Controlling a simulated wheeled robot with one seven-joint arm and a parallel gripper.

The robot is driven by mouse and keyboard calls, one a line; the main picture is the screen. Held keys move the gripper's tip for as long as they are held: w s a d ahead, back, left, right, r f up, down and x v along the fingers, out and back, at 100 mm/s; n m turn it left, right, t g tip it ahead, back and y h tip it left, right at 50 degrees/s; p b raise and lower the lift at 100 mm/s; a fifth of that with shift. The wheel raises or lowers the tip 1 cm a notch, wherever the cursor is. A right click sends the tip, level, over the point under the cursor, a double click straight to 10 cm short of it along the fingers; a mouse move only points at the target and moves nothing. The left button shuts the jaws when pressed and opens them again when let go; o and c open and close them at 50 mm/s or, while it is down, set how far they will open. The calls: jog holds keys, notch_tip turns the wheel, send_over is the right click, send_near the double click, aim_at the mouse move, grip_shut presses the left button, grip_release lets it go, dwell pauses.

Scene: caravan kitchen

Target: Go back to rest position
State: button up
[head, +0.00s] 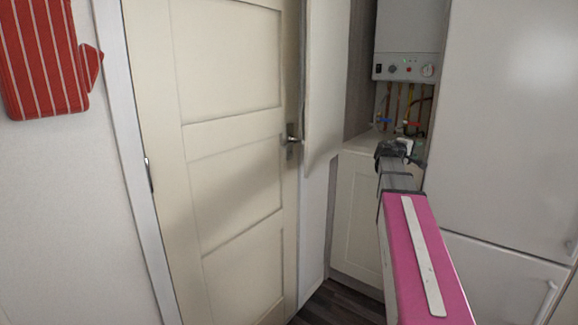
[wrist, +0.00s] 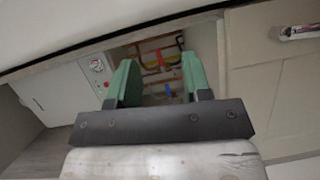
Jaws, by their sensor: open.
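My gripper (wrist: 155,84) shows in the wrist view with its two green fingers apart and nothing between them. In the head view my gripper (head: 394,148) is at the far end of my pink arm, in front of the small counter below the boiler. I cannot tell from these views whether it touches anything there. No object is held.
A cream door (head: 235,150) with a metal handle (head: 291,140) stands left of my arm. A white boiler (head: 408,45) hangs above pipes (head: 405,105). A low cabinet (head: 357,215) is below it. A tall white fridge (head: 510,130) stands close on the right. Dark floor (head: 340,305) shows below.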

jog(key=s+a+f+m+g+y, duration=0.1)
jog(key=s+a+f+y, duration=0.2)
jog(key=f, duration=0.6)
jog(key=s+a+f+m+g+y, duration=0.1)
jog(key=s+a+f+g+y, duration=0.15)
jog(key=a+f, duration=0.5)
jog(key=s+a+f+m+g+y, duration=0.1)
jog(key=s+a+f+y, duration=0.2)
jog(key=f, duration=0.7)
jog(key=s+a+f+m+g+y, duration=0.2)
jog(key=s+a+f+g+y, duration=0.2)
jog(key=s+a+f, duration=1.1)
jog(key=shift+s+a+f+y, duration=0.3)
jog(key=shift+s+a+y, duration=0.4)
jog(key=shift+s+y, duration=0.3)
